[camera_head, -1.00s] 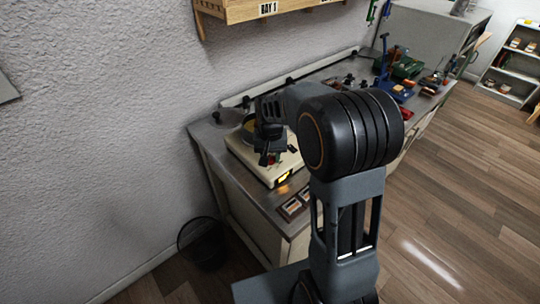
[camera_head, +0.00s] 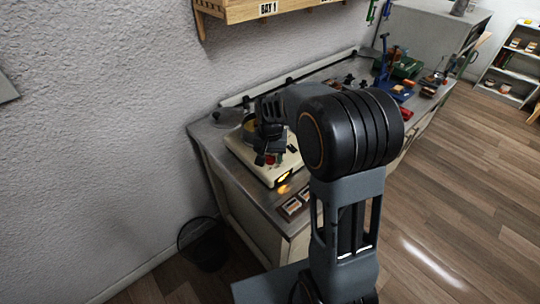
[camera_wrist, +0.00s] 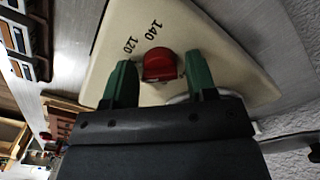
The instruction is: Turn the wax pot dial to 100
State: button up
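The wax pot (camera_head: 242,151) is a cream box on the bench, with a small glowing amber display (camera_head: 285,177) on its front. Its red dial (camera_wrist: 161,65) is in the wrist view, with the printed numbers 120 and 140 beside it. My gripper (camera_wrist: 159,75) has two green fingers, one on each side of the dial. A narrow gap shows at the left finger; I cannot tell whether the right finger touches. In the head view my gripper (camera_head: 268,152) is over the wax pot and hides part of its top. Other dial numbers are hidden.
Small framed pieces (camera_head: 292,206) lie on the bench (camera_head: 252,203) in front of the pot. Blue and green tools (camera_head: 398,88) stand farther along. A wall is close on the left, with a wooden rack (camera_head: 265,10) above. A black bin (camera_head: 203,243) stands on the floor.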

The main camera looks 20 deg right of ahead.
aim_at(270, 156)
jog(key=shift+o, duration=0.6)
jog(key=shift+r, duration=0.3)
notch_tip(270, 156, up, 13)
jog(key=shift+r, duration=0.1)
jog(key=s+f+n+t, duration=0.2)
jog(key=s, duration=0.6)
jog(key=s+f+n+t, duration=0.1)
jog(key=s+f+n, duration=0.1)
jog(key=s, duration=0.6)
jog(key=shift+s+a+f+n+t, duration=0.3)
jog(key=shift+s+a+f+t, duration=0.15)
jog(key=shift+f, duration=0.25)
